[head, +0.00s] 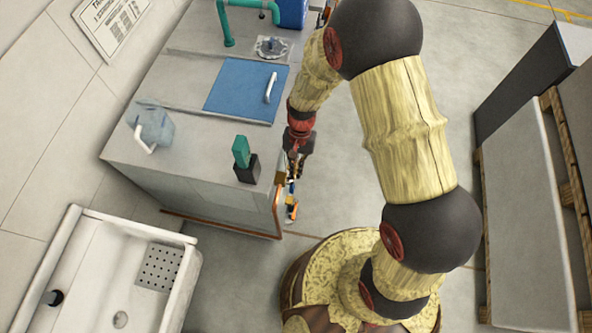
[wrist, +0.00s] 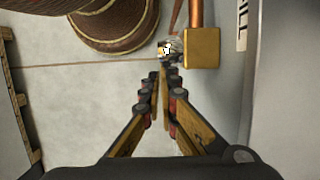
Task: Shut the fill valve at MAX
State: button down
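The fill valve shows in the wrist view as a brass-coloured block (wrist: 202,48) under a copper pipe (wrist: 196,12), with a small silver and yellow part (wrist: 170,48) at its left. A label reading "ILL" (wrist: 242,25), cut off by the frame, is on the panel to the right. My gripper (wrist: 161,73) points toward the small part, fingertips close together and just short of it, with nothing seen between them. In the head view my gripper (head: 292,174) is beside the cabinet's right side, above an orange piece (head: 292,210). No MAX mark is readable.
The grey cabinet (head: 200,180) carries a blue lid (head: 240,90), a pale blue jug (head: 152,125) and a green and black item (head: 242,155). A white sink (head: 90,270) stands at lower left. Pallets with panels (head: 530,180) stand at right. Floor between is clear.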

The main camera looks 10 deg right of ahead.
jog(key=p+v, duration=0.6)
jog(key=v, duration=0.2)
jog(key=shift+w+r, duration=0.15)
jog(key=shift+r, duration=0.25)
jog(key=s+d+r+n+t, duration=0.1)
jog(key=s+d+r+t, duration=0.2)
jog(key=r, duration=0.9)
jog(key=s+d+r+n+t, duration=0.1)
jog(key=s+d+r, duration=0.3)
jog(key=r, duration=0.8)
jog(key=s+d+r+n+t+h, duration=0.1)
jog(key=s+d+r+n+t, duration=0.1)
jog(key=s+d+r+t, duration=0.2)
notch_tip(320, 180, up, 8)
jog(key=s, duration=0.3)
jog(key=shift+d+r+t, duration=0.2)
jog(key=shift+d+t, duration=0.05)
jog(key=shift+t, duration=0.05)
